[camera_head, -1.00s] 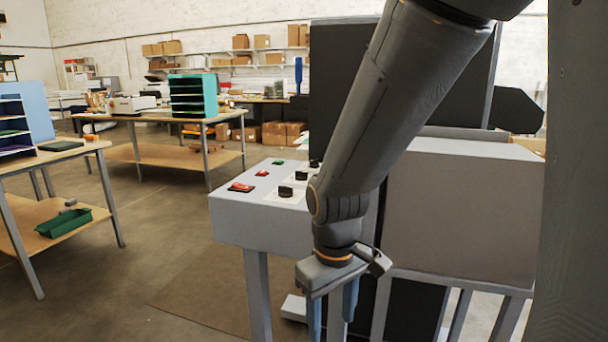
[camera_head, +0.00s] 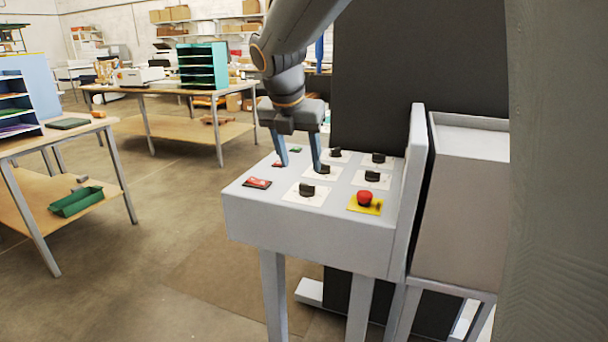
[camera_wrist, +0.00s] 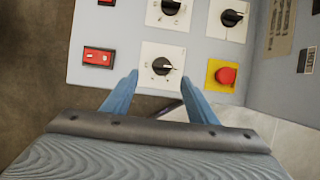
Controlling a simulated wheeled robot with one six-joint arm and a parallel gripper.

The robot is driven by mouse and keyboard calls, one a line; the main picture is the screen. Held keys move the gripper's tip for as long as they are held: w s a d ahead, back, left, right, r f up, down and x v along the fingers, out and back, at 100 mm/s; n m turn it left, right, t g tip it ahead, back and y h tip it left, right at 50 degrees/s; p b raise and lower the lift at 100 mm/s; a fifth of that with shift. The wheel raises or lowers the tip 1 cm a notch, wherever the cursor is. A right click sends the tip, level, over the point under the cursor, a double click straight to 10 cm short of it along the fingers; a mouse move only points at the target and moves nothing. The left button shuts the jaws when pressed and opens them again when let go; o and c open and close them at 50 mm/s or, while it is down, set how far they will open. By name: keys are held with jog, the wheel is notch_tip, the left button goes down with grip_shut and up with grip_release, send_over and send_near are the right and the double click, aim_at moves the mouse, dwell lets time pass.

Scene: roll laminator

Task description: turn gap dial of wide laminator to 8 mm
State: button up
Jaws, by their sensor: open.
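The laminator's control panel (camera_head: 290,225) holds several black dials on white plates. My gripper (camera_head: 300,167) is open and empty, pointing down over the panel's left half. In the wrist view, the front-row dial (camera_wrist: 162,66) appears just beyond and between the open fingertips (camera_wrist: 160,79), apart from them. The same dial shows in the head view (camera_head: 307,190), nearer the camera than the fingers. Other dials stand behind it (camera_head: 325,170) and to its right (camera_head: 372,176). The labels are too small to read, so I cannot tell which dial sets the gap.
A red emergency button (camera_head: 364,198) on a yellow plate is right of the front dial. A red rocker switch (camera_head: 257,183) is to its left. An upright grey wall (camera_head: 412,185) borders the panel's right side. Tables stand farther off at the left.

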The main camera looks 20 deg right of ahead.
aim_at(307, 185)
jog(key=x, duration=0.7)
jog(key=shift+d+f+p, duration=0.25)
jog(key=shift+p, duration=0.05)
jog(key=shift+c, duration=0.4)
jog(key=c, duration=1)
